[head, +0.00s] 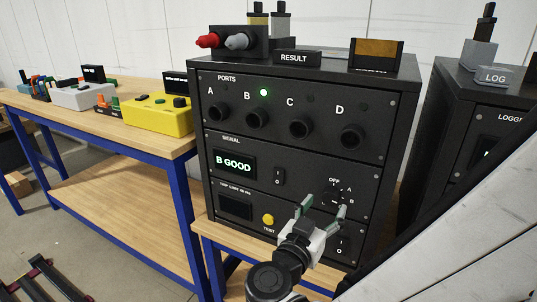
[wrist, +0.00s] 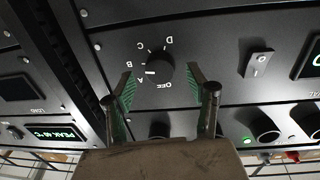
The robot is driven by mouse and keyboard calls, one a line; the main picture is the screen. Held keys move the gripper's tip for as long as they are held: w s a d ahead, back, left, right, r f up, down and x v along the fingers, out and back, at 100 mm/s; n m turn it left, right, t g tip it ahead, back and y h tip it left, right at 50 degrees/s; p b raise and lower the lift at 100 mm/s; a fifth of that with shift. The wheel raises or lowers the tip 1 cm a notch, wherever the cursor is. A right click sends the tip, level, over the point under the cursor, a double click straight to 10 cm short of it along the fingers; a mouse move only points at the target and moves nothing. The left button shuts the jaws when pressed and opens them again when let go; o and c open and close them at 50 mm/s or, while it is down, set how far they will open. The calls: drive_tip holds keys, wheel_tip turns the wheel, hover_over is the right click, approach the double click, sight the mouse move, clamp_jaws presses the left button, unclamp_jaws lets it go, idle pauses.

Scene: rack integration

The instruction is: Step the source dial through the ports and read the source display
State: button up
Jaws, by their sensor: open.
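The source dial (wrist: 160,70) is a round black knob with a white mark, ringed by OFF, A, B, C and D, upside down in the wrist view. Its mark points toward the A–B side; I cannot tell exactly which letter. The source display (head: 234,164) reads "B GOOD" in the head view. A green light (head: 264,92) is lit by port B (head: 257,119). My gripper (head: 325,208) is open in front of the dial, which is partly hidden there. In the wrist view, my fingertips (wrist: 163,84) stand apart on either side of the knob, without visible contact.
Ports A, C and D (head: 350,137) sit on the upper panel. A rocker switch (head: 278,177), a yellow TEST button (head: 268,219) and a dark lower display (head: 235,206) are on the same box. A logger box (head: 472,120) stands close on the right.

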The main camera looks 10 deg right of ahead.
sight(331, 197)
drive_tip(key=shift+x, duration=1.4)
drive_tip(key=c, duration=1.1)
drive_tip(key=shift+c, duration=0.2)
drive_tip(key=m, duration=0.4)
drive_tip(key=shift+a+m, duration=0.1)
drive_tip(key=shift+m, duration=0.2)
drive_tip(key=m, duration=0.4)
drive_tip(key=shift+r+m+y, duration=0.15)
drive_tip(key=shift+m+y, duration=0.15)
